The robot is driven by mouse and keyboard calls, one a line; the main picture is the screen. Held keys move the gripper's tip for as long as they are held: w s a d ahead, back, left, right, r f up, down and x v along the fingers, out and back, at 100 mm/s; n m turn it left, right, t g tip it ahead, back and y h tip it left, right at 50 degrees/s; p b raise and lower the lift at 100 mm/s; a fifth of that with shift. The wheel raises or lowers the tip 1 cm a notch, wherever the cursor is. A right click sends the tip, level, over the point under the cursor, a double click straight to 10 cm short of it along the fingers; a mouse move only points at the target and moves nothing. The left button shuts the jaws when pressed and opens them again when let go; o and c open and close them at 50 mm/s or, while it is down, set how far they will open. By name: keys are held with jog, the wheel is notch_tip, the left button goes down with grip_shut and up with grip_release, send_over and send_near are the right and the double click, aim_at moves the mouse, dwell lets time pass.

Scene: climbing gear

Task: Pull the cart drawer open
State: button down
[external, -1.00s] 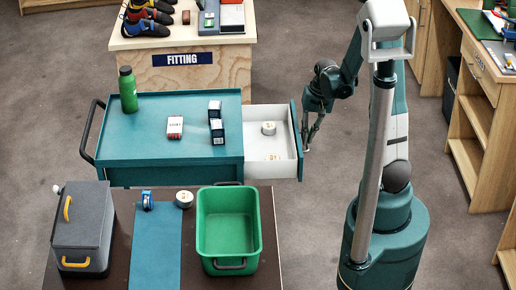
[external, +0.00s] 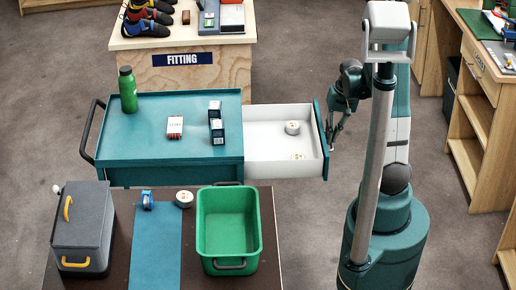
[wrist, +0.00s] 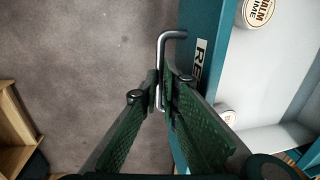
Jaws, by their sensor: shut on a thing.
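The teal cart (external: 160,160) stands left of my arm. Its drawer (external: 270,174) is pulled out from the cart's right side, showing a white inside with two round tins, one (external: 292,128) toward the back and one (external: 298,156) toward the front. My gripper (external: 334,150) is at the drawer's teal front panel. In the wrist view, my gripper (wrist: 162,92) is shut on the grey metal drawer handle (wrist: 160,60), a bent bar beside the teal front (wrist: 205,75). The lower part of the handle is hidden between the fingers.
On the cart top stand a green bottle (external: 128,90) and several small boxes. A dark table in front holds a green bin (external: 229,258) and a grey box (external: 80,225). Wooden shelving (external: 478,135) stands at the right. Floor is clear between drawer and my base.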

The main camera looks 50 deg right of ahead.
jog(key=c, duration=2.9)
grip_release()
jog(key=shift+o, duration=0.2)
jog(key=shift+r, duration=0.2)
notch_tip(320, 180, up, 11)
jog(key=s+d, duration=0.1)
jog(key=shift+s+d+r, duration=0.2)
jog(key=shift+s+d, duration=0.05)
jog(key=a+r+n+t, duration=0.2)
jog(key=a+r, duration=0.3)
jog(key=a, duration=0.4)
jog(key=a+r+n+t+h, duration=0.1)
jog(key=a+r+n, duration=0.3)
jog(key=a, duration=0.6)
jog(key=a+r+n+t, duration=0.2)
jog(key=a+r, duration=0.4)
jog(key=a, duration=0.3)
jog(key=shift+w+a+n+t+h, duration=0.3)
jog(key=shift+w+a+n, duration=0.1)
jog(key=shift+w, duration=0.05)
